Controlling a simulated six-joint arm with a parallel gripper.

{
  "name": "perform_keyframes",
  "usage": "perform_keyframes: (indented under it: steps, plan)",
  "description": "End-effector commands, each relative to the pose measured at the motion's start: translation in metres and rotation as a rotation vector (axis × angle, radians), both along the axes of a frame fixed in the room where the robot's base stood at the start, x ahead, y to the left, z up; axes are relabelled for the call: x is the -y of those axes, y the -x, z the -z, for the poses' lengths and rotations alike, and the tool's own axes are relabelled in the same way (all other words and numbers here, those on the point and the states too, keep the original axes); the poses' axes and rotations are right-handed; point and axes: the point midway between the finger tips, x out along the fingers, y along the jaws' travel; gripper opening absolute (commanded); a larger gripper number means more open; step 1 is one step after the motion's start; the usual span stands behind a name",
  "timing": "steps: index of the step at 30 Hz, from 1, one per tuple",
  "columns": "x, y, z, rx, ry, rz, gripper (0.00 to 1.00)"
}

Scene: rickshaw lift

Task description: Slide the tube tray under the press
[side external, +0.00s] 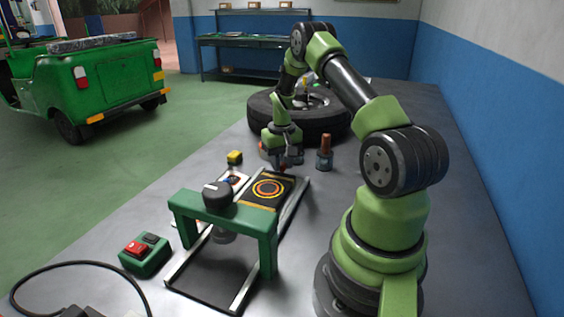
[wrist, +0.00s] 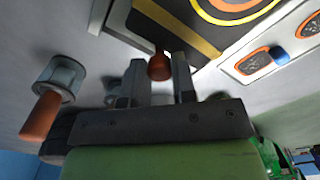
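The tube tray (side external: 267,190) is a dark plate with orange and yellow rings and a yellow stripe. It lies on the far part of two pale rails, outside the green press (side external: 187,203). The press is a green bridge with a black top knob and a dark pressing head above the rails. My gripper (side external: 285,165) is at the tray's far edge. In the wrist view, the gripper fingers (wrist: 159,66) stand on both sides of the tray's red-brown knob (wrist: 158,68) and look to meet it. The tray's edge (wrist: 200,40) shows beyond.
A white card with orange patches (wrist: 255,62) lies beside the tray. A red-brown-topped bottle (side external: 325,150) and a tyre (side external: 335,120) stand behind. The rails under the press look clear.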

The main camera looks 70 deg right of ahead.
Motion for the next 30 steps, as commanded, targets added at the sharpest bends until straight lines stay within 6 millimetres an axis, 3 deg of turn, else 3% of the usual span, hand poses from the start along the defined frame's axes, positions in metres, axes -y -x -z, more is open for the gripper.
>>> perform_keyframes:
  steps: [3, 8, 13, 30]
  plan:
    - [0.000, 0.000, 0.000, -0.001, 0.001, 0.000, 0.00]
    - [-0.001, 0.000, 0.000, -0.001, 0.000, -0.001, 0.00]
    - [-0.016, 0.001, -0.001, -0.003, -0.003, -0.003, 0.00]
    - [-0.140, 0.001, -0.001, -0.004, -0.004, -0.006, 0.00]
